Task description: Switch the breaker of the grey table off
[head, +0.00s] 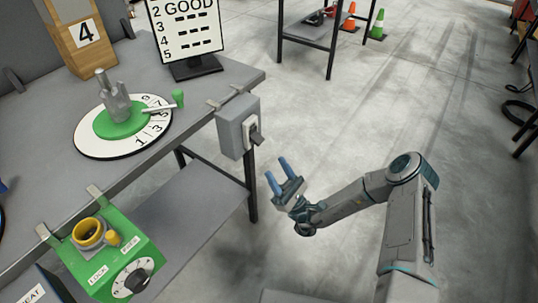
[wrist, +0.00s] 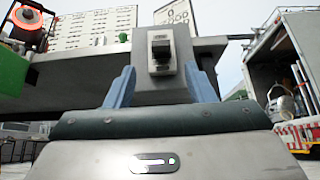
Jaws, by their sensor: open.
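The grey table (head: 222,84) fills the left of the head view. Its breaker is a grey box (head: 231,128) hung on the table's near right edge by a bracket. A dark switch lever (head: 257,138) sticks out from a pale plate on its face. In the wrist view the box (wrist: 147,88) is straight ahead, with the dark lever (wrist: 161,49) in the upper part of the plate. I cannot tell its on or off position. My gripper (head: 277,168) is open and empty, just below and right of the breaker, apart from it. Its blue fingers flank the box in the wrist view.
A green box (head: 113,256) with a dial and yellow cup hangs on the table's front edge. On top stand a numbered turntable (head: 85,141), a sign (head: 190,32) and a wooden block (head: 80,45). Floor (head: 340,125) right of the table is clear. Cones (head: 350,18) stand far back.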

